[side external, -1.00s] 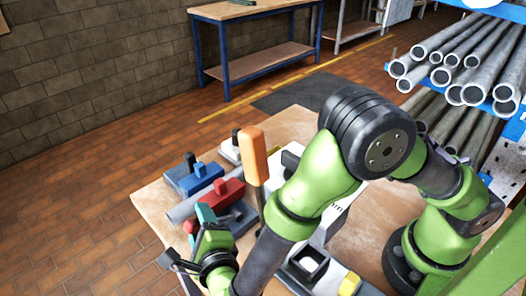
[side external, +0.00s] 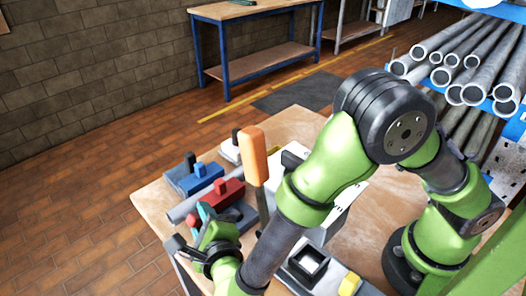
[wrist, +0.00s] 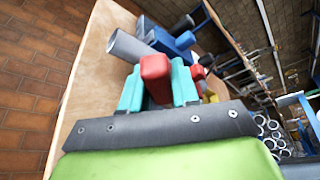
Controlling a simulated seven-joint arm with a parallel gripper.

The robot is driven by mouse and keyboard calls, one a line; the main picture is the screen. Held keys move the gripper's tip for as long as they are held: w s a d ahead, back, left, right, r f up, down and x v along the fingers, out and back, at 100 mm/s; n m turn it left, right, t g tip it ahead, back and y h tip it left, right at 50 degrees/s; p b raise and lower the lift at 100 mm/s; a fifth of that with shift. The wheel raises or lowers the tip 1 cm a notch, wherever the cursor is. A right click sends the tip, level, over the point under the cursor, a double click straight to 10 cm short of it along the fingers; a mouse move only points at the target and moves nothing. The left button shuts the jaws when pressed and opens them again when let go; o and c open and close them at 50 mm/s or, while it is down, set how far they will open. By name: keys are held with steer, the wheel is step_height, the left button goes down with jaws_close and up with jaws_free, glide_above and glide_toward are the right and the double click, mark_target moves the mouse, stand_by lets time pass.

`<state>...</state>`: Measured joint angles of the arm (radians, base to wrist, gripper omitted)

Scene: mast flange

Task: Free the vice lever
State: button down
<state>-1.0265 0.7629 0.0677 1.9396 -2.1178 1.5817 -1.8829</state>
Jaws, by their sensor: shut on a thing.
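The red vice (side external: 222,193) stands on the workbench with a grey pipe (side external: 183,211) running through or beside it; the pipe's open end (wrist: 128,45) also shows in the wrist view. The red lever handle (wrist: 155,66) sits between the teal fingers of my gripper (wrist: 157,84), which is shut on it. In the side view my gripper (side external: 205,211) is at the bench's near left edge, in front of the vice, and hides most of the lever.
A blue vice-like block (side external: 202,179) stands just behind the red one. A tall orange handle (side external: 253,155) rises close to my forearm. A white machine (side external: 336,215) and a yellow part (side external: 349,283) are on the workbench (side external: 152,205). Steel pipes (side external: 455,55) lie on a rack at right.

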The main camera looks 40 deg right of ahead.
steer(key=shift+d+r+m+g+y, duration=0.3)
steer(key=shift+d+r+m+y, duration=0.4)
steer(key=shift+d+r+m, duration=0.45)
steer(key=shift+a+f, duration=0.1)
steer(key=c, duration=0.9)
jaws_free()
